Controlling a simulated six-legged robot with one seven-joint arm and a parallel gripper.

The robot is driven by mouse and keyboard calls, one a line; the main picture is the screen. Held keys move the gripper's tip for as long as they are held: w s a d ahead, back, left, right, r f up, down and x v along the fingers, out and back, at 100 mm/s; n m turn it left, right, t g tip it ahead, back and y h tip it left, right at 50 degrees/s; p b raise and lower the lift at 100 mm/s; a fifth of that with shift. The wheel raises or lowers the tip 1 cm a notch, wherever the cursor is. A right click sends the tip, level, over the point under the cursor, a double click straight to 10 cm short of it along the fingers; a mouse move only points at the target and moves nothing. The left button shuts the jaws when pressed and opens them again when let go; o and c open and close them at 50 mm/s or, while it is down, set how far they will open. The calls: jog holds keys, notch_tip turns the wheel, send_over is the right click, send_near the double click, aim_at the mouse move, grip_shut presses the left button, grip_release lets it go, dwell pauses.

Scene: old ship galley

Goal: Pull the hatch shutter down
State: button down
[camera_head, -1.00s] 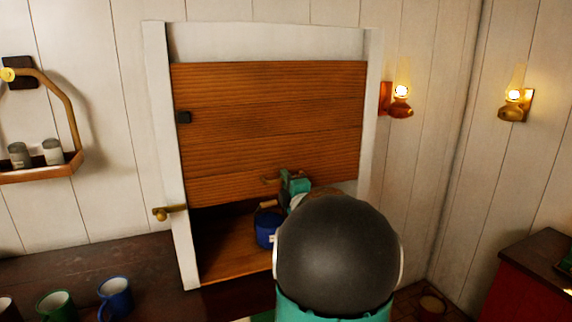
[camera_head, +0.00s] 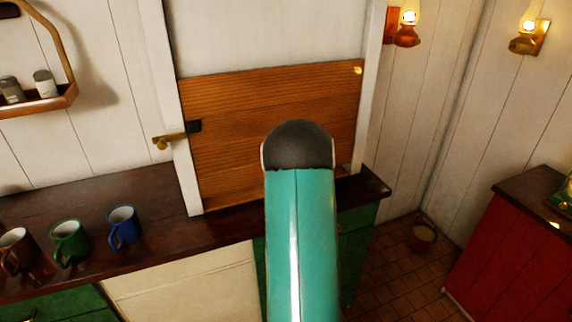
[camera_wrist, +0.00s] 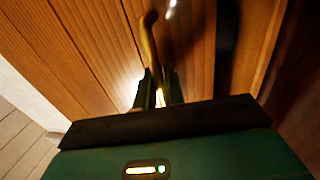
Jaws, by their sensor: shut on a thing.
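The hatch shutter (camera_head: 225,105) is a brown wooden panel in a white frame (camera_head: 182,165). It is low in the frame, with white boards above it. Its lower edge is at or close to the counter; my arm hides part of it, so I cannot tell if a gap is left. In the wrist view the brass handle (camera_wrist: 148,42) stands out from the planks, and my gripper (camera_wrist: 156,88) is shut on it. In the head view my arm hides the gripper and handle. A brass lever (camera_head: 168,138) on the left frame post sits beside the shutter's black catch (camera_head: 194,126).
Brown, green (camera_head: 70,240) and blue (camera_head: 122,226) mugs stand on the dark counter (camera_head: 160,190) at left. A red cabinet (camera_head: 505,255) stands at right, with a small bucket (camera_head: 421,237) on the floor.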

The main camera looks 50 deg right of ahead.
jog(key=shift+f, duration=0.1)
jog(key=c, duration=1.6)
grip_release()
jog(key=v, duration=1.4)
